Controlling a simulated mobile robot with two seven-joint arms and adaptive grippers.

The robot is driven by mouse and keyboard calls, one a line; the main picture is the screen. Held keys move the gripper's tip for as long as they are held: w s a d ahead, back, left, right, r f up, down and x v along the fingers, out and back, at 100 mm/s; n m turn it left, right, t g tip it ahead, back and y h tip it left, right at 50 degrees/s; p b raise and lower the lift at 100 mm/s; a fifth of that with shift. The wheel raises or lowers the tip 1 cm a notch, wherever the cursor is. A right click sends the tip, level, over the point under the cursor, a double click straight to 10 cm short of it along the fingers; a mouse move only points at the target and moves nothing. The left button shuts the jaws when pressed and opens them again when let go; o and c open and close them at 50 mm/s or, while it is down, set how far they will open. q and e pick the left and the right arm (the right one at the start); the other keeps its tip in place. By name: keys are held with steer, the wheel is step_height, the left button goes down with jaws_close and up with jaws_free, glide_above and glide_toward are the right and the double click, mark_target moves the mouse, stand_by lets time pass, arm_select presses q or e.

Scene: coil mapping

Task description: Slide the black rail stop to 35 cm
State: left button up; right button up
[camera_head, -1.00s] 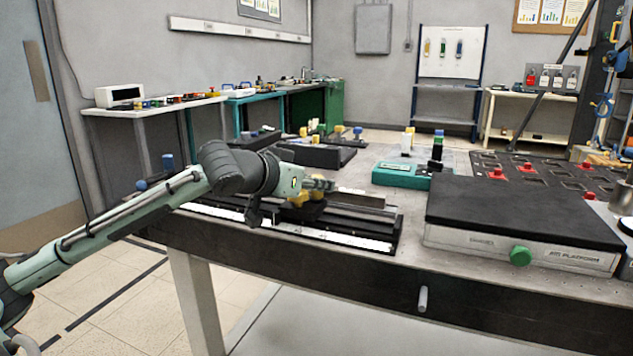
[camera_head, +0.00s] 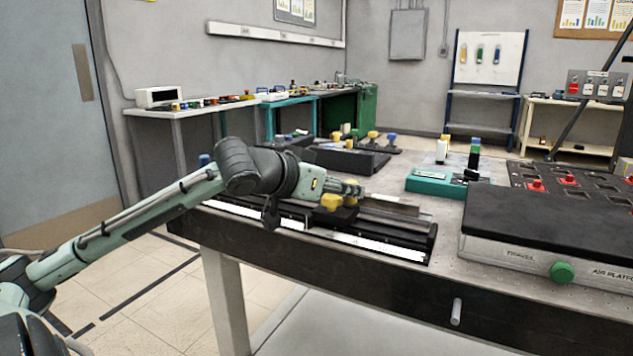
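The long black rail (camera_head: 428,238) lies along the front left of the table, with a white scale strip (camera_head: 375,247) on its front side. The strip's figures are too small to read. My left gripper (camera_head: 358,190) is low over the rail, at a dark block (camera_head: 345,214) with a yellow knob (camera_head: 331,203). This block may be the black rail stop, but the gripper and wrist partly cover it. I cannot tell whether the fingers touch it or how far they are apart. My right gripper is out of view.
A black-topped air platform (camera_head: 540,218) with a green knob (camera_head: 561,272) stands right of the rail. A teal device (camera_head: 433,183) sits behind the rail's right end. Black fixtures (camera_head: 345,158) with yellow and blue knobs stand further back. Some bare tabletop lies between rail and platform.

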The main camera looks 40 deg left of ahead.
arm_select(q)
steer(key=v, duration=0.8)
steer(key=shift+s, duration=0.15)
steer(key=shift+s, duration=0.1)
